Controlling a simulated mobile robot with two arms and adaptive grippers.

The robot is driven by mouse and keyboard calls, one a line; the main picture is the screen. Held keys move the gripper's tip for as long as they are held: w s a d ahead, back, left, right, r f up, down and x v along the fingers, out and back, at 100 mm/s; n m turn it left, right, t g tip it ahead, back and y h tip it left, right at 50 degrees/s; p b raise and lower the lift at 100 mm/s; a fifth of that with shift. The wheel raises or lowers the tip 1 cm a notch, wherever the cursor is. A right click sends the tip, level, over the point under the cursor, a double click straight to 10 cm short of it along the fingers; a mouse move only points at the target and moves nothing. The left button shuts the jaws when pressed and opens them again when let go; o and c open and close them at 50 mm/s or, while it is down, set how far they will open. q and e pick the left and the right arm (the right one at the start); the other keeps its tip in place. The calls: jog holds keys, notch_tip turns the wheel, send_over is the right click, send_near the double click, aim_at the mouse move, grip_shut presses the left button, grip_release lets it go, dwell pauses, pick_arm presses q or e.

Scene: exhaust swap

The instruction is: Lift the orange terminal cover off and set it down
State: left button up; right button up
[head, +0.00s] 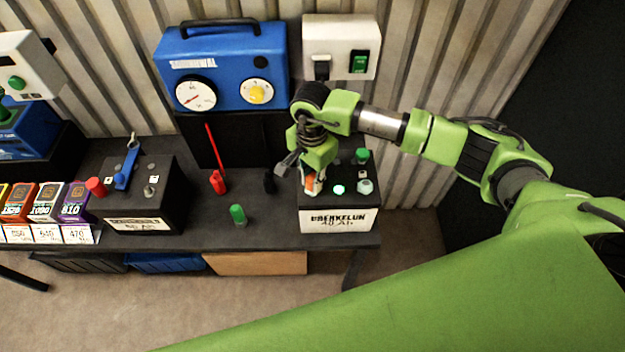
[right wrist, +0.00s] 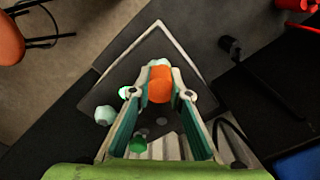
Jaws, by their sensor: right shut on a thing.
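The orange terminal cover (right wrist: 159,84) is between the fingertips of my right gripper (right wrist: 160,92) in the right wrist view. The gripper is shut on it. In the head view the cover (head: 310,183) shows as a small orange patch below my right gripper (head: 313,178), at the left of the top of the right-hand battery (head: 338,219). I cannot tell whether the cover still touches its terminal. My left gripper is not in view.
A green cap (head: 362,156) and a pale knob (head: 365,186) sit on the same battery. A loose green cap (head: 238,215) and a red clamp (head: 218,182) are on the bench to the left. Another battery (head: 140,200) stands further left.

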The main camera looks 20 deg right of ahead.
jog(key=shift+r, duration=0.1)
jog(key=shift+w+r, duration=0.1)
jog(key=shift+r, duration=0.4)
jog(key=s+a+r+b, duration=0.7)
jog(key=s+a+r, duration=0.1)
jog(key=s+r, duration=0.3)
jog(key=shift+s+r, duration=0.35)
jog(key=shift+r, duration=0.1)
